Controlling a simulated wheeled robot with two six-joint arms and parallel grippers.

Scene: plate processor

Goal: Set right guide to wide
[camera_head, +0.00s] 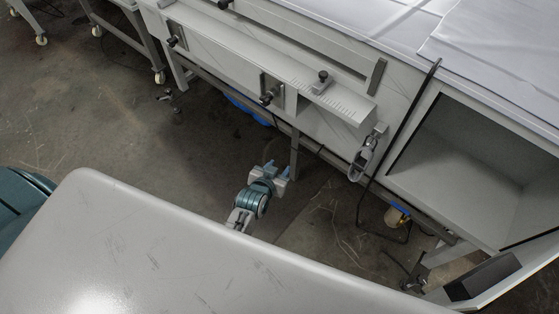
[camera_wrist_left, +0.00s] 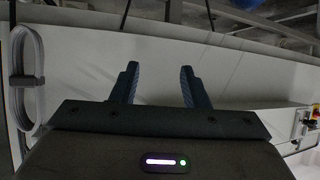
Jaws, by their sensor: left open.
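A pale ruled guide rail (camera_head: 240,55) runs along the front of the machine in the head view, with scale marks at its right end. A dark clamp knob (camera_head: 320,82) sits near that marked end. Another guide block with a black knob (camera_head: 268,92) is to its left, and a third knob (camera_head: 174,40) is at the far left. I cannot tell which is the right guide's setting. My left gripper (camera_head: 275,171) is open and empty, below and apart from the rail. Its open fingers also show in the left wrist view (camera_wrist_left: 159,86), facing a pale panel. My right gripper is out of view.
A grey hook-shaped fitting (camera_head: 364,158) hangs on the machine front, beside a black cable (camera_head: 400,130). An open cabinet (camera_head: 480,150) is at right. In the left wrist view a coiled hose (camera_wrist_left: 25,75) hangs at left and coloured buttons (camera_wrist_left: 308,117) are at right.

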